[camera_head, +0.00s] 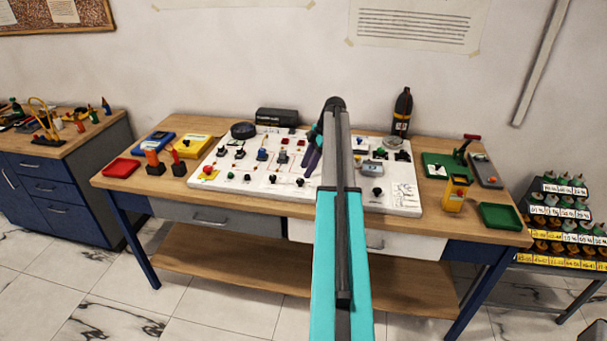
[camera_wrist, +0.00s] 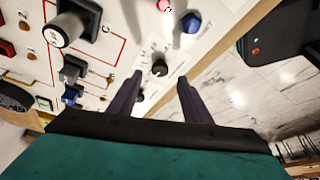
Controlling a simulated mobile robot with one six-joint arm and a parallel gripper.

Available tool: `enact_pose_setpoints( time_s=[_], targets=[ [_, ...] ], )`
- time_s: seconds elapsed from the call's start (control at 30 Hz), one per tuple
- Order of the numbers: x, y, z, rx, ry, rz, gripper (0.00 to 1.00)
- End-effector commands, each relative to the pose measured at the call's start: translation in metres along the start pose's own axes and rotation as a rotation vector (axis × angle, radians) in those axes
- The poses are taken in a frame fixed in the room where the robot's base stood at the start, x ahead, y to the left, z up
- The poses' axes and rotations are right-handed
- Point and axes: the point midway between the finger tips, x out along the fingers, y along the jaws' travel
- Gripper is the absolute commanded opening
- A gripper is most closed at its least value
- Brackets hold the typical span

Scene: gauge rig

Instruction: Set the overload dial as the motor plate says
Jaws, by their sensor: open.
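In the wrist view a small black dial knob (camera_wrist: 159,68) with printed scale marks around it sits on the white panel (camera_wrist: 120,22). The marks are too small to read. My gripper (camera_wrist: 160,77) is open, its two dark fingers to either side of the knob in the picture; I cannot tell whether they touch it. In the head view my gripper (camera_head: 314,150) is over the middle of the panel (camera_head: 225,178), and my arm hides part of it. I cannot make out which item is the motor plate.
A blue knob (camera_wrist: 191,22) and a red button (camera_wrist: 165,5) are near the dial. A large black knob (camera_wrist: 72,22) stands up from the panel at left.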

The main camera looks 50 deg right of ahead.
Motion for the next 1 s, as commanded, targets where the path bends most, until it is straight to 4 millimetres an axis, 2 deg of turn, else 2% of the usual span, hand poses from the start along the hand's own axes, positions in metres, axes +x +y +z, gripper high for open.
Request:
enact_pose_setpoints(
  time_s=[0.2, 0.4, 0.83, 1.0],
  targets=[
    [0.025, -0.001, -0.001, -0.001, 0.0, -0.002, 0.45],
    [0.041, 0.0, 0.0, 0.0, 0.0, -0.001, 0.45],
    [0.047, 0.0, 0.001, 0.001, 0.0, 0.001, 0.45],
    [0.046, 0.0, 0.001, 0.001, 0.0, 0.001, 0.16]
  ],
)
